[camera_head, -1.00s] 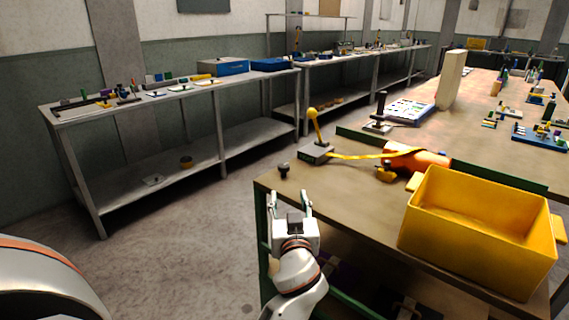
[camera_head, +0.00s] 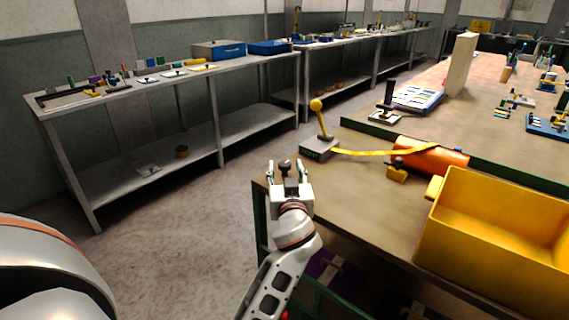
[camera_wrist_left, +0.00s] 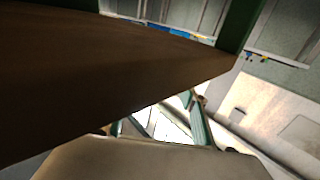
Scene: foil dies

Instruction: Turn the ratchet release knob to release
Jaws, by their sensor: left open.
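A yellow strap (camera_head: 365,152) runs from the block to an orange cylinder (camera_head: 432,157). My left gripper (camera_head: 286,171) is open and empty at the bench corner. The wrist view shows no knob.
A yellow bin (camera_head: 440,241) stands on the bench to the right. A green rail (camera_head: 430,142) crosses the bench behind. Grey shelving (camera_head: 222,115) lines the wall; open floor lies to the left.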

